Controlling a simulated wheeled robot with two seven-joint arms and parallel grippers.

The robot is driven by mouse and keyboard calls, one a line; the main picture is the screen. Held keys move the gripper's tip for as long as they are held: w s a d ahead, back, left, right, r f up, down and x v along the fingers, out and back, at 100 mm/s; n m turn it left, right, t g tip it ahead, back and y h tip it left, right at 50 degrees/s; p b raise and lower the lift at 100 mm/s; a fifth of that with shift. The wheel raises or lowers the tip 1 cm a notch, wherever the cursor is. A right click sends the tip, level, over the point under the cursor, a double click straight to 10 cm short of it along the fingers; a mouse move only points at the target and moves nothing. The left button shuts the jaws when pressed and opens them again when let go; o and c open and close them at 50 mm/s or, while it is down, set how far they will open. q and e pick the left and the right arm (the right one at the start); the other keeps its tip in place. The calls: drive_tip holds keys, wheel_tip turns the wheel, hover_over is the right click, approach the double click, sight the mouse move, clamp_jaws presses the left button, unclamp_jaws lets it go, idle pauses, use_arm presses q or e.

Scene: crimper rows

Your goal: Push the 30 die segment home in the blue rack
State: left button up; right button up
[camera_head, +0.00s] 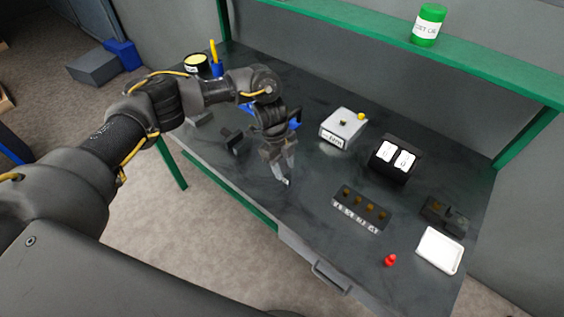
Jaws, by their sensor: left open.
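My left gripper (283,180) hangs over the dark bench (265,205), pointing down, with its fingers open and nothing seen between them. To its right, apart from it, is a dark rack (360,209) with several small brown-gold pieces in a row and pale labels along its front. A smaller dark holder (443,215) with a brownish piece sits further right. I cannot read a 30 on any piece, and I cannot make out a blue rack or tell whether any piece sits proud. My right gripper is not in view.
A grey box with a yellow knob (343,129), a black block with white labels (396,158), a white tray (440,250) and a red piece (390,260) stand on the bench. A green shelf (370,28) with a green jar (428,25) crosses behind.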

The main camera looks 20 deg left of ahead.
sight(286, 175)
use_arm(q)
drive_tip(key=shift+b+x, duration=1.1)
drive_tip(key=shift+x, duration=1.5)
clamp_jaws()
drive_tip(key=shift+r, duration=0.15)
drive_tip(key=shift+d+p+v, duration=0.2)
drive_tip(key=shift+p+v, duration=0.7)
drive_tip(key=shift+v, duration=0.05)
drive_tip(key=shift+d+p+v, duration=0.2)
drive_tip(key=shift+p+v, duration=0.7)
drive_tip(key=shift+s+r, duration=0.15)
drive_tip(key=shift+s, duration=0.05)
